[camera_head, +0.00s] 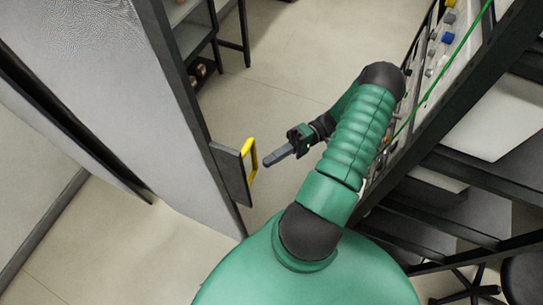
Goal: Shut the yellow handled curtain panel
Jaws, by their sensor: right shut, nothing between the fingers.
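The curtain panel (150,110) is a tall grey sheet in a dark frame at the left of the head view. Its yellow handle (250,158) stands out from a dark plate (232,175) on the panel's right edge. My right gripper (267,162) is shut and empty. Its fingertips point left, just right of the yellow handle, with a small gap showing between them. My left gripper is not in view.
A dark-framed bench (440,165) with knobs and a green cable (445,65) stands close along my right side. Dark shelves (195,35) stand behind the panel. Open floor (300,50) lies beyond my gripper. A wheeled stool base (468,290) is at lower right.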

